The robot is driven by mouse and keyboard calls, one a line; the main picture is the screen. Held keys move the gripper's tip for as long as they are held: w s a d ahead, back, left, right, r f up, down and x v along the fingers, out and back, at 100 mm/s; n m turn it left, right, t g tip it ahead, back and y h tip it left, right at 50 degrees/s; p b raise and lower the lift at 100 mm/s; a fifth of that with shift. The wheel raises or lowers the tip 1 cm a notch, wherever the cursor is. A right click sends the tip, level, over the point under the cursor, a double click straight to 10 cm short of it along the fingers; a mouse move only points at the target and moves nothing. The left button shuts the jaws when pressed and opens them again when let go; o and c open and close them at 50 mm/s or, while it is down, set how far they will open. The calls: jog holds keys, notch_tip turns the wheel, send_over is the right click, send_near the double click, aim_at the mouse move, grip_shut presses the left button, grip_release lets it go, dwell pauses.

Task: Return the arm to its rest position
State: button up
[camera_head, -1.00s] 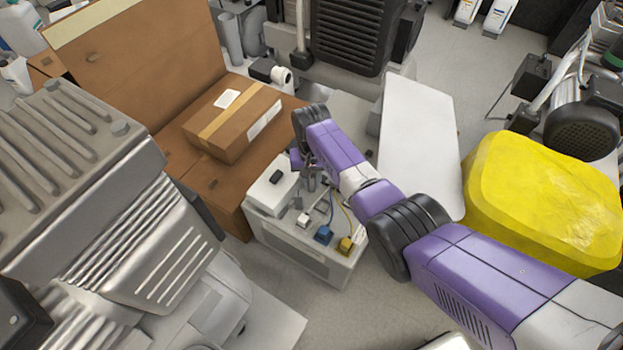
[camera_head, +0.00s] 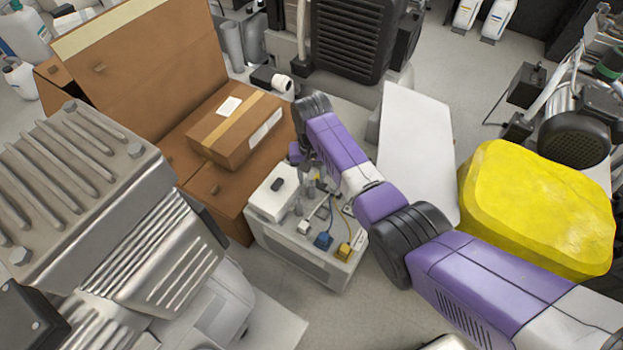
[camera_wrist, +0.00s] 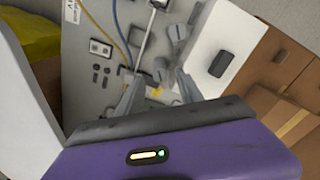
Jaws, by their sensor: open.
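My purple and white arm reaches in from the lower right of the head view, bent at its black joints. My gripper (camera_head: 308,188) hangs over the grey control box with the white block on it. In the wrist view my gripper (camera_wrist: 158,92) shows two grey fingers apart, with nothing between them. The grey box (camera_head: 297,258) carries blue and yellow connectors, cables and small knobs. Its panel (camera_wrist: 95,95) fills the middle of the wrist view. The fingers are above the panel; I cannot tell how far.
A cardboard box (camera_head: 232,140) lies on a brown surface left of my gripper. A large grey compressor (camera_head: 95,190) fills the left. A white panel (camera_head: 415,150) and a yellow block (camera_head: 535,205) stand to the right, close to my arm. Bare floor shows below the control box.

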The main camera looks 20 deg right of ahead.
jog(key=shift+r, duration=0.8)
